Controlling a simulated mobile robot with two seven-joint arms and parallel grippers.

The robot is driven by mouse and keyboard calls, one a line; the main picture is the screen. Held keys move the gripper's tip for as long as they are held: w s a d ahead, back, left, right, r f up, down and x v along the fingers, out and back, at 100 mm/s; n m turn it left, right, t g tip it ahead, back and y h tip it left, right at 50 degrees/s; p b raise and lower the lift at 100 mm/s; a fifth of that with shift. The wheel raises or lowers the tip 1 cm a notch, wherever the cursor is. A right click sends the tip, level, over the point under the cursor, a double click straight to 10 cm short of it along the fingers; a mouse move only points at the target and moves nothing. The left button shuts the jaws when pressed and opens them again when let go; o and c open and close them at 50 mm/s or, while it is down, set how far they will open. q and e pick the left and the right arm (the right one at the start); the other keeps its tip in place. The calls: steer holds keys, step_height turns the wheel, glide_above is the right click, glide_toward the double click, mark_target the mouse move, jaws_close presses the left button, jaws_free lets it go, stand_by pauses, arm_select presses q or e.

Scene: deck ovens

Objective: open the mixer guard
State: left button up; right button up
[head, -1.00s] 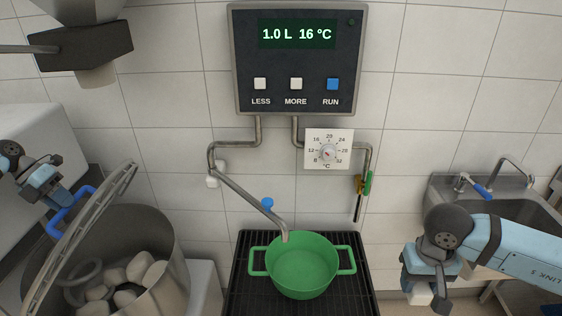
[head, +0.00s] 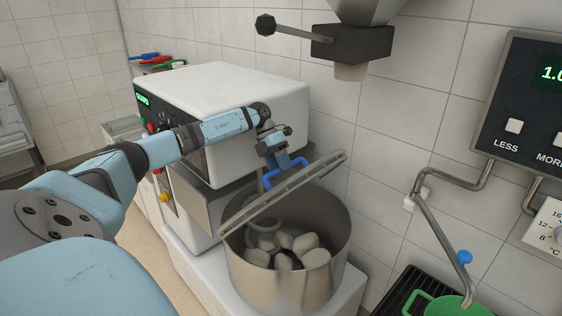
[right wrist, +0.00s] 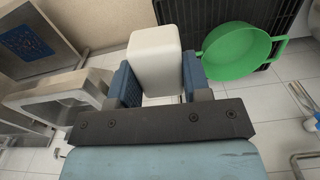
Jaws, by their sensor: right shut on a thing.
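The mixer guard (head: 300,184) is a grey grille with a blue handle (head: 268,181). In the head view it stands tilted up over the steel bowl (head: 300,285), whose mouth shows below it. My left gripper (head: 282,160) is at the blue handle, by the guard's raised side. Its fingers are small and partly merge with the handle, so I cannot tell whether they grip it. In the right wrist view my right gripper (right wrist: 158,90) is shut on a white block (right wrist: 155,50).
Pale lumps (head: 284,244) and a grey ring-shaped tool lie in the bowl. The white mixer body (head: 240,85) stands behind my left arm. A dark hopper outlet (head: 350,45) hangs above. A water pipe (head: 440,225) and green pot (head: 430,304) are at right.

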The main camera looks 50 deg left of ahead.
arm_select(q)
steer(key=shift+w, duration=0.15)
steer(key=shift+d+r, duration=0.1)
arm_select(e)
steer(key=shift+f+b, duration=0.55)
steer(key=shift+b, duration=0.05)
arm_select(q)
step_height(320, 180, up, 20)
steer(key=f+y, duration=0.2)
steer(key=f, duration=0.4)
steer(key=d+f+y, duration=0.1)
steer(key=f+y, duration=0.2)
steer(key=f, duration=0.4)
steer(key=f+y+p, duration=0.1)
steer(key=f+y, duration=0.1)
steer(key=f, duration=0.4)
steer(key=shift+s+d+f+y, duration=0.15)
steer(key=shift+s+d+y, duration=0.15)
steer(key=shift+s+d, duration=0.1)
arm_select(e)
steer(key=shift+r, duration=0.55)
